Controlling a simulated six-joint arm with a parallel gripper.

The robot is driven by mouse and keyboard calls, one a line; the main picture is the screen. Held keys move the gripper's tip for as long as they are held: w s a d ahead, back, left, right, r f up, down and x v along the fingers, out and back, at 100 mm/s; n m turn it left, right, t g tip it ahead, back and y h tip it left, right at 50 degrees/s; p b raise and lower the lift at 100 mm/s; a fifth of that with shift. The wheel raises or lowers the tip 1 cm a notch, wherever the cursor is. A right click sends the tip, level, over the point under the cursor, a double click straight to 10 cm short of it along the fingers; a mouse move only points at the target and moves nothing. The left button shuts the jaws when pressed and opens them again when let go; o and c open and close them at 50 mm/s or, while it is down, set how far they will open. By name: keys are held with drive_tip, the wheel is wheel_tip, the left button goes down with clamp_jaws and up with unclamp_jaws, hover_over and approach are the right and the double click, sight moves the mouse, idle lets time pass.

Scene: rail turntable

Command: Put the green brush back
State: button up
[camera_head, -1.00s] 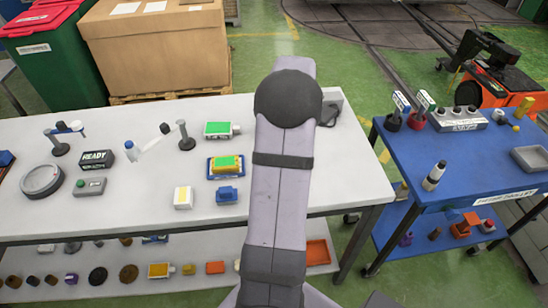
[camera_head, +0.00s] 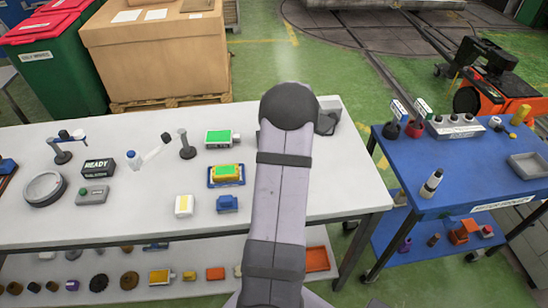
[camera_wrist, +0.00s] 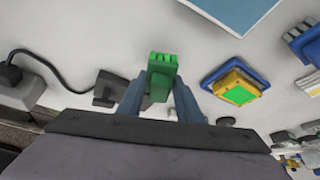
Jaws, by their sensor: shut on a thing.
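In the wrist view my gripper (camera_wrist: 160,95) is shut on the green brush (camera_wrist: 161,72). The brush is between the two fingers, with its ridged green end pointing up in the picture. It is over the pale tabletop; I cannot tell how far above it is. In the head view my arm hides both the gripper and the brush.
A yellow block with a green top sits in a blue tray (camera_head: 211,184), which also shows in the wrist view (camera_wrist: 206,80). A dark block (camera_wrist: 110,88) and a cabled device lie left of the brush. A blue cart (camera_head: 400,165) stands at right.

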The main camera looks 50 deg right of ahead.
drive_tip(key=shift+f+p, duration=0.3)
drive_tip(key=shift+f, duration=1.2)
drive_tip(key=shift+f, duration=0.15)
drive_tip(key=o, duration=1)
drive_tip(key=shift+s+r, duration=0.15)
drive_tip(key=shift+r, duration=0.45)
drive_tip(key=b+v, duration=0.3)
drive_tip(key=v, duration=0.8)
drive_tip(key=shift+a, duration=0.1)
